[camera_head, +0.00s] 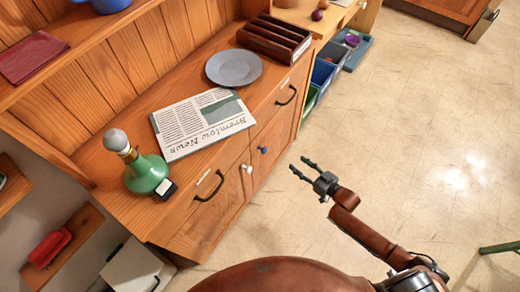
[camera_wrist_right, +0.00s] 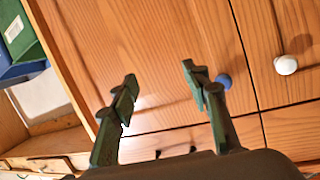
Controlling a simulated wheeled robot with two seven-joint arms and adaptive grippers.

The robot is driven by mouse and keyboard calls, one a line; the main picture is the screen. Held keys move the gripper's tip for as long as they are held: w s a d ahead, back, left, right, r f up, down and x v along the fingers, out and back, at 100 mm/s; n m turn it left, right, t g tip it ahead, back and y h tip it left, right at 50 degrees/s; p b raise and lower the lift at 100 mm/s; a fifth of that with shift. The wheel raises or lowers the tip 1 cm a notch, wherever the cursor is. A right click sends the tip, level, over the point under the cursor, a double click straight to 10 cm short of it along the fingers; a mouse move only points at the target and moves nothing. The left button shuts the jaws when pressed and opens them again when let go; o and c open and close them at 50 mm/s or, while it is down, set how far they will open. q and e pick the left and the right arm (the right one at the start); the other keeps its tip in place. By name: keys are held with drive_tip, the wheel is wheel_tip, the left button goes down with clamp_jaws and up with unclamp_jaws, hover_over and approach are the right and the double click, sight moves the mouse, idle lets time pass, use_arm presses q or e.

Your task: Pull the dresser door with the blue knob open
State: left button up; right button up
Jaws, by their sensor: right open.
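The wooden dresser (camera_head: 215,215) stands on the left in the head view, with two lower doors side by side. The blue knob (camera_head: 262,149) is on the door farther from me, closed against the frame. In the right wrist view the blue knob (camera_wrist_right: 223,80) shows just right of the right finger, partly hidden by it. The white knob (camera_head: 247,168) sits on the neighbouring door; it also shows in the wrist view (camera_wrist_right: 286,65). My right gripper (camera_head: 299,166) is open and empty, in front of the blue-knob door and apart from the knob. My left gripper is out of view.
On the dresser top are a newspaper (camera_head: 203,123), a grey plate (camera_head: 234,68), a green bottle (camera_head: 147,174) and a brown tray (camera_head: 274,38). Dark drawer handles (camera_head: 209,187) stick out above the doors. Coloured bins (camera_head: 323,72) stand beyond.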

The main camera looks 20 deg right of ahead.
sight(266, 152)
use_arm(q)
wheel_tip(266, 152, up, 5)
drive_tip(key=b, duration=0.6)
use_arm(e)
drive_tip(key=w+a+r+y, duration=0.1)
drive_tip(key=w+a+r, duration=0.1)
drive_tip(key=a, duration=0.2)
drive_tip(key=w+a+r+n+y+b, duration=0.1)
drive_tip(key=w+a+r+y, duration=0.1)
drive_tip(key=a, duration=0.3)
drive_tip(key=w+a+r+y+b, duration=0.1)
drive_tip(key=w+a+r, duration=0.1)
drive_tip(key=w+a, duration=0.1)
drive_tip(key=shift+w+a+r+y, duration=0.15)
drive_tip(key=shift+w+a+y, duration=0.25)
drive_tip(key=shift+a, duration=0.35)
drive_tip(key=shift+w+a+r, duration=0.1)
drive_tip(key=shift+w+a, duration=0.15)
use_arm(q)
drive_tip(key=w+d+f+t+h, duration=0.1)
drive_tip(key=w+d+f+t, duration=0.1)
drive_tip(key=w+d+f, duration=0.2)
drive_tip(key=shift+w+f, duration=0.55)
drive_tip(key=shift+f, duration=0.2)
use_arm(e)
clamp_jaws()
